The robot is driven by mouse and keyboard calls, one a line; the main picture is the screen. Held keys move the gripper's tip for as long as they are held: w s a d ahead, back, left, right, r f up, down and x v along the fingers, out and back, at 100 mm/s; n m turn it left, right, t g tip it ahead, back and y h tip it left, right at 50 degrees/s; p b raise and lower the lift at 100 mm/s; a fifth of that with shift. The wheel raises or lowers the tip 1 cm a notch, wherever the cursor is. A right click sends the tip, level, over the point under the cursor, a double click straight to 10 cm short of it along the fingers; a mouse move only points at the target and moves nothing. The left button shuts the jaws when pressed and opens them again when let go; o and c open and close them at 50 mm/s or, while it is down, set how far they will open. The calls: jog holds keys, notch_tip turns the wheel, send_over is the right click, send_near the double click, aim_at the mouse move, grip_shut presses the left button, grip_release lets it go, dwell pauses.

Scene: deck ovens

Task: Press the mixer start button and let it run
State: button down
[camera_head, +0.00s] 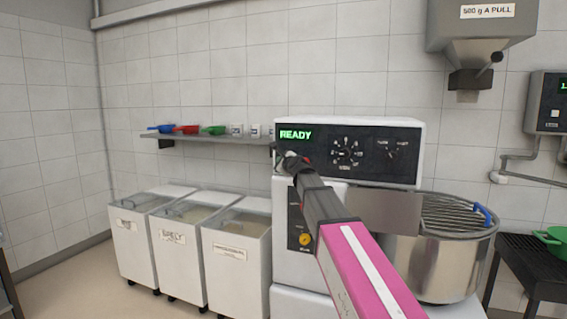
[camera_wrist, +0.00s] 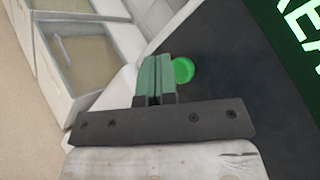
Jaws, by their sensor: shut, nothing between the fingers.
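The mixer (camera_head: 405,128) is a large white machine with a dark control panel, and its green display (camera_head: 296,134) reads READY. My gripper (camera_head: 286,160) is at the left end of that panel, just below the display, and hides part of it. In the wrist view my gripper (camera_wrist: 156,72) has its two green fingers shut together with nothing between them. The round green start button (camera_wrist: 183,70) shows right beside the fingertips, partly behind them. I cannot tell whether they touch. A red button (camera_head: 307,161) shows just right of my gripper in the head view.
The steel bowl (camera_head: 440,265) under a wire guard (camera_head: 458,217) stands at the mixer's right. Several white bins (camera_head: 240,275) stand at left, below a shelf (camera_head: 200,138) with coloured scoops. A hopper (camera_head: 480,30) hangs above right. A green bowl (camera_head: 550,240) sits on a dark rack.

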jog(key=shift+w, duration=0.1)
dwell(0.5)
jog(key=shift+w+d, duration=0.2)
jog(key=shift+w, duration=0.1)
jog(key=shift+w+d, duration=0.15)
jog(key=shift+w, duration=0.3)
dwell(0.7)
jog(key=shift+s, duration=0.1)
jog(key=shift+s+a, duration=0.35)
jog(key=shift+s, duration=0.45)
jog(key=s, duration=0.1)
jog(key=s+a, duration=0.1)
jog(key=s, duration=0.2)
jog(key=shift+s+a, duration=0.3)
jog(key=shift+a, duration=0.05)
dwell(0.6)
